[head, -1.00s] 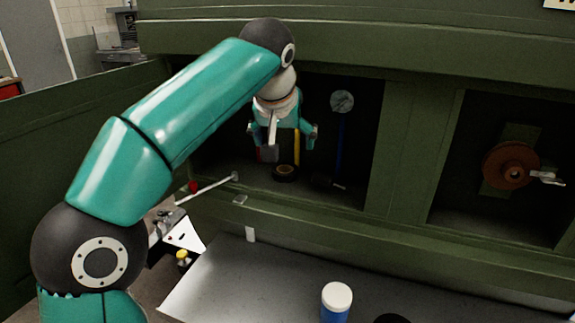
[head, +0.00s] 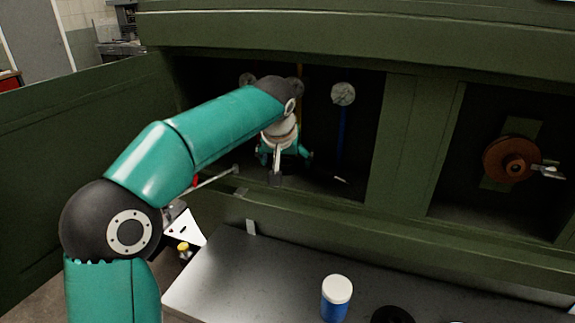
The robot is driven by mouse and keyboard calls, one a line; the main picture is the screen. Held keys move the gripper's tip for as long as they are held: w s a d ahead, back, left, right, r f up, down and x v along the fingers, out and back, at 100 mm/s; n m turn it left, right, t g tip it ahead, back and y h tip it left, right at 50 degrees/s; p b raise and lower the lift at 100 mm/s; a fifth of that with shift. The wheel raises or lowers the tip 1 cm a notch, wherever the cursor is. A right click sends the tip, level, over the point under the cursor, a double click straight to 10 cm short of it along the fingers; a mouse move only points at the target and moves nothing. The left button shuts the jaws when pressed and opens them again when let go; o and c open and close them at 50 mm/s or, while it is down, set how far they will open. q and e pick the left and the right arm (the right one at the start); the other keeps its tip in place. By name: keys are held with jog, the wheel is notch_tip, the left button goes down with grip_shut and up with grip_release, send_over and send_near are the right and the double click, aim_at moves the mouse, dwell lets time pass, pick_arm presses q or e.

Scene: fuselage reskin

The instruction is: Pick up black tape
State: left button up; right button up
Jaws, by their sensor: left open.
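My left gripper (head: 285,160) is open and low inside the left compartment of the green fuselage panel, pointing down. The black tape roll on the compartment floor does not show now; my gripper and its wrist cover the place where it lay. I cannot tell whether the fingers are around it or touching it. My right gripper is out of view.
Compartment walls and the front sill (head: 330,205) enclose my left gripper. A blue bottle with a white cap (head: 336,297) and a black round object (head: 392,315) are on the grey surface below. A brown reel (head: 511,160) is in the right compartment.

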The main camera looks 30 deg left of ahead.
pick_arm(q)
jog(key=c, duration=1.1)
jog(key=shift+r, duration=0.1)
